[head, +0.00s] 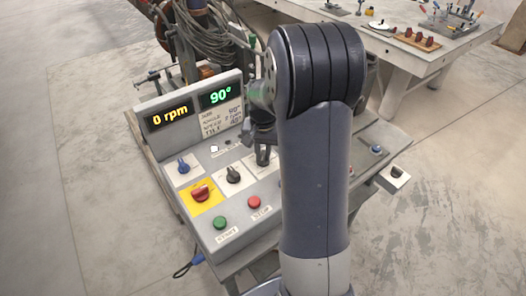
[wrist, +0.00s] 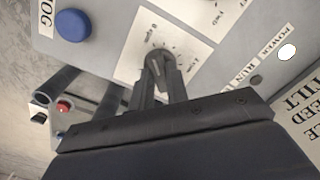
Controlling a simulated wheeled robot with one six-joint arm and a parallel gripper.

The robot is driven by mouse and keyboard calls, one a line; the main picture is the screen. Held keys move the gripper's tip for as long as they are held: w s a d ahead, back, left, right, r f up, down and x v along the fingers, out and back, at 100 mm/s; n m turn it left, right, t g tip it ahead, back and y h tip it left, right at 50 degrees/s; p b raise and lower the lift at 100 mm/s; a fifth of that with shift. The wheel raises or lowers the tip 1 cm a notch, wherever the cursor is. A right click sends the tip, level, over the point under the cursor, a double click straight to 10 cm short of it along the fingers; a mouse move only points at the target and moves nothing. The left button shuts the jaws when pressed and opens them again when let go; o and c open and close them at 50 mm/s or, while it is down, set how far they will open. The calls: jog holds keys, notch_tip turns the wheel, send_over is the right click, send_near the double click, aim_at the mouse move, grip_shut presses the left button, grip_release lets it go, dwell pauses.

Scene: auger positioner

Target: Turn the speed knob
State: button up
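A dark grey pointer knob (wrist: 158,62) sits on a white dial plate with marks and the word "rpm" in the wrist view. My gripper (wrist: 160,75) is right at this knob, one finger on each side. The fingers stand a little apart with the knob's handle between them; whether they press on it cannot be told. In the head view my gripper (head: 263,155) is over the sloping control panel (head: 238,205), and my arm hides much of the panel's right part.
Close by on the panel are a black knob (head: 233,174), a blue knob (head: 183,167), a red switch on yellow (head: 202,192), a green button (head: 220,222) and a red button (head: 254,202). A blue button (wrist: 72,25) is near my gripper. A workbench (head: 440,50) stands behind.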

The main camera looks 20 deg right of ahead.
grip_shut()
jog(key=shift+m, duration=0.4)
jog(key=m, duration=1.5)
jog(key=shift+b, duration=0.3)
jog(key=m, duration=0.5)
jog(key=shift+m, duration=0.4)
